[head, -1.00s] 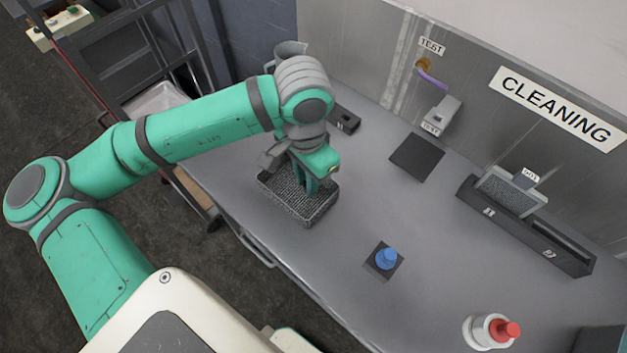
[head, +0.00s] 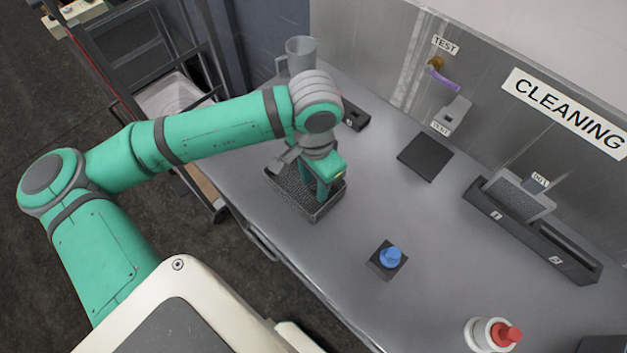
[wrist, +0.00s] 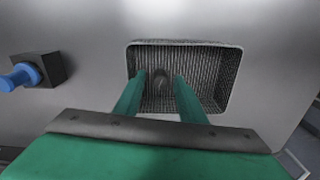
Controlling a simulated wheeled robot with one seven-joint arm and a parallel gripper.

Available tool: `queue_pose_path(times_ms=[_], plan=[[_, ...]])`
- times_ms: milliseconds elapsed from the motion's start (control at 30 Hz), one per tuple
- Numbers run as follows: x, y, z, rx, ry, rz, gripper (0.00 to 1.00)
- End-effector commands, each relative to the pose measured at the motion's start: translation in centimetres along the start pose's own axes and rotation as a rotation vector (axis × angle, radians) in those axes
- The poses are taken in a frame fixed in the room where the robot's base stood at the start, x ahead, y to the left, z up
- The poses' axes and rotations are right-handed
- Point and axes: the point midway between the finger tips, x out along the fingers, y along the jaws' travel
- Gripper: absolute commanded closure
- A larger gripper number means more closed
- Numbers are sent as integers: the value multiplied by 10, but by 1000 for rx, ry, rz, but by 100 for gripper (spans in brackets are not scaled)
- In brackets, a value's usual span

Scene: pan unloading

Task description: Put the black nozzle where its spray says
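A small dark nozzle-like piece (wrist: 159,80) lies in a ribbed grey pan (wrist: 218,95) in the wrist view. My gripper (wrist: 161,77) points down into the pan, its two green fingers apart on either side of the piece. I see no clear contact. In the head view the pan (head: 279,192) stands near the counter's front edge, and my gripper (head: 316,194) hides part of it and the nozzle. On the back wall a purple spray (head: 446,80) comes from a brass fitting (head: 436,63) under a TEST label. A black holder (head: 530,233) with slots marked 1 and 2 stands at right.
A blue knob (head: 391,256) on a dark block and a red button (head: 506,335) on a white base stand toward the front right. A dark square pad (head: 425,157) lies mid-counter. A grey jug (head: 300,55) stands at the back left.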

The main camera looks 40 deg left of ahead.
Motion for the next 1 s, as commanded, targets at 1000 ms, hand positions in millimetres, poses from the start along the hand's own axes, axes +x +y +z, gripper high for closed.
queue_pose_path(times_ms=[1000], plan=[[-123,0,0,0,0,0,63]])
